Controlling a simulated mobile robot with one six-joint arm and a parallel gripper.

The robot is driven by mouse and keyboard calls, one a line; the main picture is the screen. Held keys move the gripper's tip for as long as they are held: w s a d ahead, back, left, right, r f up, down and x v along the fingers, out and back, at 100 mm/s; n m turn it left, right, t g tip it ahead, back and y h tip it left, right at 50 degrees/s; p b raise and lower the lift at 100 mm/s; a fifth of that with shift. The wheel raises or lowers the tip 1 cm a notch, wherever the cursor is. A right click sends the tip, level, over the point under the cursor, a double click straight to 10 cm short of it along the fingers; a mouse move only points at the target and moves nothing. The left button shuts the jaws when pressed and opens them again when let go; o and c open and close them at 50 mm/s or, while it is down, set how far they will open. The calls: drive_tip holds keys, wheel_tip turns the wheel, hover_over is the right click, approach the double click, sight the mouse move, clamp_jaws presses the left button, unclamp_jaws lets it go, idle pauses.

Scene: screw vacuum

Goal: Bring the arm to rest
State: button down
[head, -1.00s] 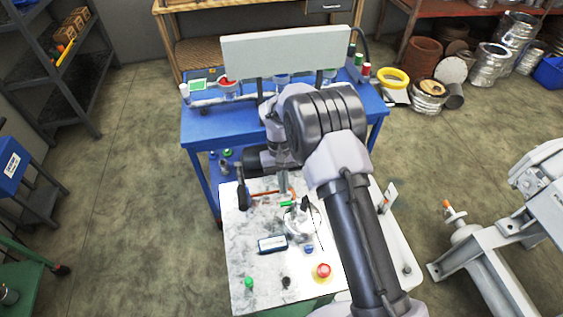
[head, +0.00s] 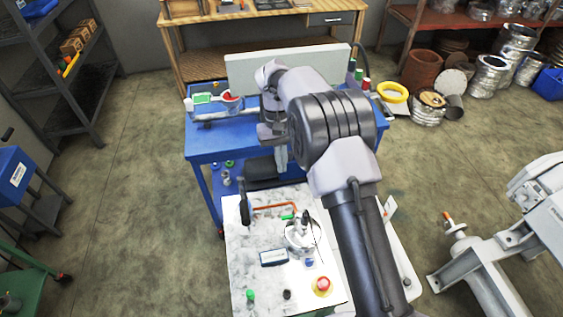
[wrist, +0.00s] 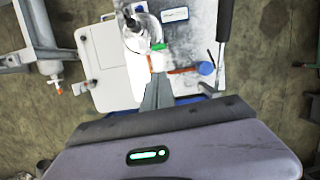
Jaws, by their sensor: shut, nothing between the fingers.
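My arm reaches from the lower right of the head view over the small table, with its wrist in front of the blue bench (head: 215,147). My gripper (wrist: 158,84) shows in the wrist view with its grey fingers together and nothing held. In the head view its fingers (head: 282,157) point down beyond the far edge of the marbled white tabletop (head: 240,245). On that tabletop stands a round clear vessel with a dark top (head: 303,236); it also shows in the wrist view (wrist: 146,28). My fingers appear apart from everything.
The tabletop holds a small display box (head: 273,258), a red button on yellow (head: 322,285), an orange-red bent rod (head: 275,207) and a black-handled tool (head: 244,210). A white panel (head: 245,72) stands on the blue bench.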

drive_tip(key=s+d+r+m+t+y+b, duration=0.2)
drive_tip(key=s+d+r+m+t+b, duration=0.2)
drive_tip(key=s+d+r+b, duration=0.65)
drive_tip(key=s+d+f+m+t+b, duration=0.2)
drive_tip(key=s+m+t, duration=0.2)
drive_tip(key=s, duration=1.4)
drive_tip(key=shift+s+d+f+y+b, duration=0.15)
drive_tip(key=shift+s+f+y+b, duration=0.05)
drive_tip(key=shift+s+y+b, duration=0.2)
